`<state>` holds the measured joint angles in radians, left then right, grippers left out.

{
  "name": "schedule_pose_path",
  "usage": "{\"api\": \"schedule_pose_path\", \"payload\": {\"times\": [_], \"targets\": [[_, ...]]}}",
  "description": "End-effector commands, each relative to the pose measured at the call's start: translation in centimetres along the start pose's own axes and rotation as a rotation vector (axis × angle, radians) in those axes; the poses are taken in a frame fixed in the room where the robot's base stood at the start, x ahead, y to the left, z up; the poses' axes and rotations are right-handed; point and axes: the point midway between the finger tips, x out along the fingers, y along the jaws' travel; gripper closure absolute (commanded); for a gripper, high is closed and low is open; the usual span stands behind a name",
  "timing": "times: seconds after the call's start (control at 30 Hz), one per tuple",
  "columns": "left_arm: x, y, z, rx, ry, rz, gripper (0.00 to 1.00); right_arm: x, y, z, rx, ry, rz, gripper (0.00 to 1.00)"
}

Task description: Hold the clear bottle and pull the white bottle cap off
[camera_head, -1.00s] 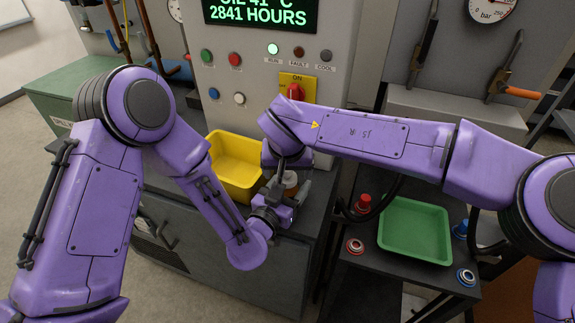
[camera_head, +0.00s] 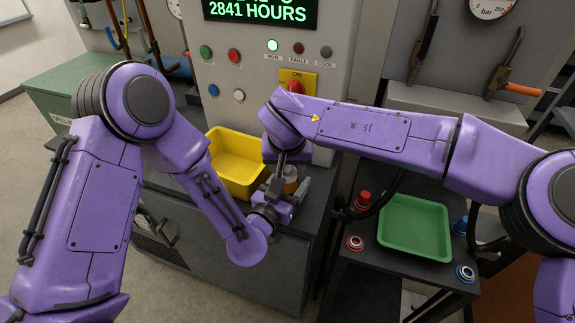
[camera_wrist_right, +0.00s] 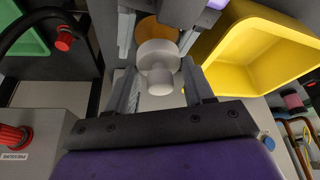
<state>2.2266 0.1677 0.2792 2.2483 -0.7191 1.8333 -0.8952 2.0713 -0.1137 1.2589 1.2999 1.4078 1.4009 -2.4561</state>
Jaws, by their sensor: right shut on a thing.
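The bottle (camera_head: 291,187) stands near the front right edge of the dark bench top, and its body looks amber. The white cap (camera_wrist_right: 158,68) is a pale stepped cylinder between my right fingers in the right wrist view, with an amber round shape (camera_wrist_right: 156,29) behind it. My right gripper (camera_head: 284,170) comes down over the bottle from above and is shut on the cap. My left gripper (camera_head: 287,194) is low beside the bottle. Its fingertips are partly hidden, so its grip on the bottle is unclear. I cannot tell whether cap and bottle are apart.
A yellow bin (camera_head: 237,163) stands close to the left of the bottle, with my left forearm in front of it. A green tray (camera_head: 414,229) lies on a lower dark stand to the right, among red and blue fittings. The control panel (camera_head: 335,45) rises behind.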

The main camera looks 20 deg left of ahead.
Motion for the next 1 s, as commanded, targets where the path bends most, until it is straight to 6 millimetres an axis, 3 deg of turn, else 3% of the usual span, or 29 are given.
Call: {"api": "schedule_pose_path", "payload": {"times": [0.37,1.0], "targets": [[0.0,0.0,0.0,0.000,0.001,0.001,0.69,-0.8,0.0,-0.3,0.001,0.000,0.000,0.75],[0.0,0.0,0.0,0.000,0.001,0.001,0.69,-5.6,0.0,-2.3,0.001,0.001,0.000,0.75]]}}
